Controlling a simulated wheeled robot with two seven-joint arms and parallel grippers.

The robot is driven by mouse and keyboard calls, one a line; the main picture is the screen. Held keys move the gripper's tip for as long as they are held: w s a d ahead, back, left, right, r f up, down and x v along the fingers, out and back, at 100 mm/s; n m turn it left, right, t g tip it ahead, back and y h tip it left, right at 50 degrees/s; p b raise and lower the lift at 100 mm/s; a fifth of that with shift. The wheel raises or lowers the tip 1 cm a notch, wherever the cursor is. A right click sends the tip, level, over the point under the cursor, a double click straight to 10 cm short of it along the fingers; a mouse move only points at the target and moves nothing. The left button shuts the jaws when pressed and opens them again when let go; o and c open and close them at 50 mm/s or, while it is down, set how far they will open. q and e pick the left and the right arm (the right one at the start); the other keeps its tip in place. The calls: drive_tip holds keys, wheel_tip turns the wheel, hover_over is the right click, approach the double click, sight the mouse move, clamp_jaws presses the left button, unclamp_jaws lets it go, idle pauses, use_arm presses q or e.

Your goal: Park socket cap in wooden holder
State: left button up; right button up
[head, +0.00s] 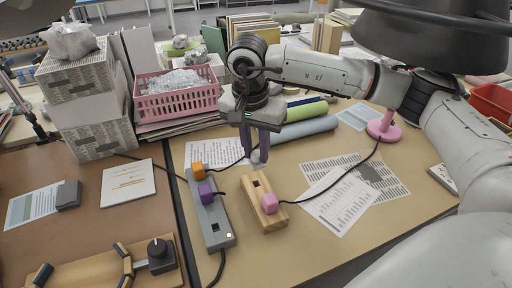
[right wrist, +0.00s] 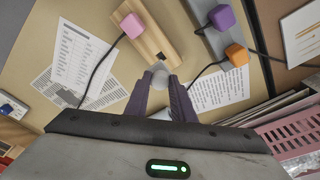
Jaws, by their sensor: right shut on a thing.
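The wooden holder (head: 258,217) is a pale block on the tan desk mat; it also shows in the right wrist view (right wrist: 148,42). A dark square opening shows at its far end, and a pink plug (head: 270,203) with a black cord sits at its near end. My right gripper (head: 259,158) points down, just beyond the far end of the holder. Its purple fingers are shut on a small whitish rounded piece, the socket cap (right wrist: 160,77), seen between the fingertips in the right wrist view. The fingers hide part of the cap. My left gripper is not in view.
A grey power strip (head: 217,229) with an orange plug (head: 198,169) and a purple plug (head: 205,190) lies left of the holder. Printed sheets (head: 342,207) lie to the right. A pink basket (head: 178,102) and rolled tubes (head: 305,128) stand behind.

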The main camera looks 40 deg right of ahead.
sight(255, 164)
drive_tip(key=shift+f, duration=0.6)
wheel_tip(255, 164, down, 3)
drive_tip(key=shift+r+b, duration=0.2)
drive_tip(key=shift+b, duration=0.9)
drive_tip(key=shift+f, duration=0.35)
drive_tip(key=shift+f+b, duration=0.4)
drive_tip(key=shift+b, duration=0.15)
use_arm(q)
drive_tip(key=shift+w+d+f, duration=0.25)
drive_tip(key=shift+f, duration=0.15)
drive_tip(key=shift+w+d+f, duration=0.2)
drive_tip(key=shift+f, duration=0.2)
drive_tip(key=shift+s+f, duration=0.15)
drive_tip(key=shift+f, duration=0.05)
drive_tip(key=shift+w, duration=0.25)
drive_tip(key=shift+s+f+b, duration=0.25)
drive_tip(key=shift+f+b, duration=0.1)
drive_tip(key=shift+b, duration=0.05)
use_arm(e)
drive_tip(key=shift+f, duration=0.35)
use_arm(q)
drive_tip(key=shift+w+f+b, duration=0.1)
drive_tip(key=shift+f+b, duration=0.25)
drive_tip(key=shift+b, duration=0.05)
use_arm(e)
drive_tip(key=shift+f, duration=0.6)
